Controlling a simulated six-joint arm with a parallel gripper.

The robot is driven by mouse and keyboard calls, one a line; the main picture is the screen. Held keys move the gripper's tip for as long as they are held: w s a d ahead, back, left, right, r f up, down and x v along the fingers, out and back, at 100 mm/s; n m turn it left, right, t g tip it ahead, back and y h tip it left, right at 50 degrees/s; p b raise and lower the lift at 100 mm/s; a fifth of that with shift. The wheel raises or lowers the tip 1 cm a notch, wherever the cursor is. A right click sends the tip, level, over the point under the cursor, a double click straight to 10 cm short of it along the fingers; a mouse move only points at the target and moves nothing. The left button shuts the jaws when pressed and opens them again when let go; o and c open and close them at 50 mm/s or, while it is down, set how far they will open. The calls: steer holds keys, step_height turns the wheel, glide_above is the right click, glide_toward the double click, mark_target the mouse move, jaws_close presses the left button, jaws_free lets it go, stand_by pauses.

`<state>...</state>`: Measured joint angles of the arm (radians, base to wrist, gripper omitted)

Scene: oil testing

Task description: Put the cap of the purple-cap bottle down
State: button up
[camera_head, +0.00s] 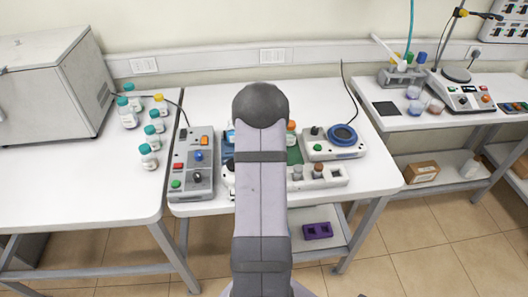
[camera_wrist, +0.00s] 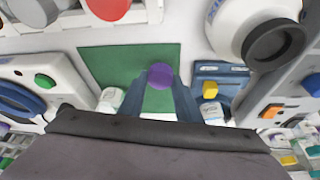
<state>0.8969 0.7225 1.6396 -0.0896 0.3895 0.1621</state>
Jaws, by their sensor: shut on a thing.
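In the wrist view, the round purple cap (camera_wrist: 160,76) is held between the two fingers of my gripper (camera_wrist: 161,85), which is shut on it. The cap shows against the green mat (camera_wrist: 115,60); I cannot tell whether it touches the mat or hangs above it. In the head view, my arm hides the gripper and the cap, and only a strip of the green mat (camera_head: 294,155) shows beside the arm. I cannot tell which bottle the cap belongs to.
A white vessel with a dark round end (camera_wrist: 272,42) stands close on the upper right in the wrist view. A grey button device (camera_head: 193,165), a device with a blue disc (camera_head: 343,135) and a white rack (camera_head: 325,180) crowd the centre table. Bottles (camera_head: 148,157) stand on the left table.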

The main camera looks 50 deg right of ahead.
steer(key=shift+f, duration=0.85)
steer(key=shift+f, duration=0.1)
steer(key=shift+f, duration=0.15)
steer(key=o, duration=1)
steer(key=shift+r, duration=0.35)
steer(key=b+v, duration=0.3)
steer(key=v, duration=0.8)
steer(key=shift+a+r, duration=0.15)
steer(key=shift+r, duration=0.25)
steer(key=shift+a, duration=0.1)
